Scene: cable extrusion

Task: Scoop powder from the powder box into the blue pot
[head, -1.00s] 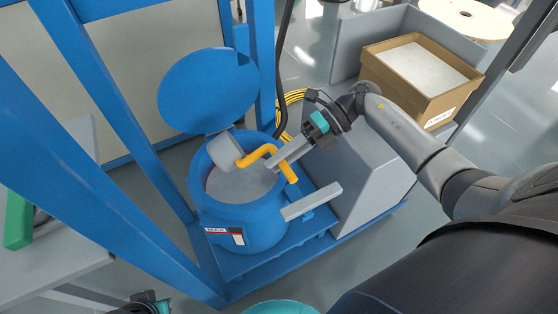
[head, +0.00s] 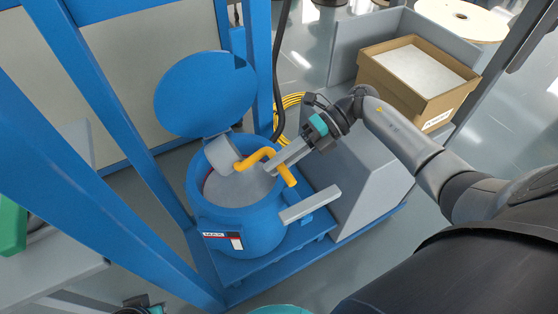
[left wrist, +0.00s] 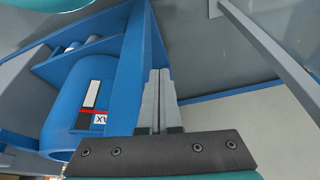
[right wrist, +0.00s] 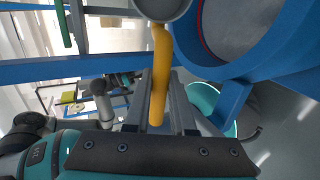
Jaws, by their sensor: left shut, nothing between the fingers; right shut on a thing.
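The blue pot (head: 240,228) stands with its round lid (head: 203,94) swung up. Grey powder (head: 243,186) lies inside it. My right gripper (head: 284,165) is shut on the yellow handle of a scoop (head: 268,153). The grey scoop cup (head: 221,154) is tilted over the pot's opening; its inside is hidden in the head view. The handle also shows between the fingers in the right wrist view (right wrist: 160,75). The powder box (head: 440,90) is a brown carton with white powder, at the upper right. My left gripper (left wrist: 160,100) is shut and empty, with the pot beyond it.
A grey block (head: 370,175) stands right of the pot, and a grey bar (head: 310,204) sticks out beside the pot. Blue frame posts (head: 115,110) rise at the left. A grey panel (head: 350,50) stands beside the carton.

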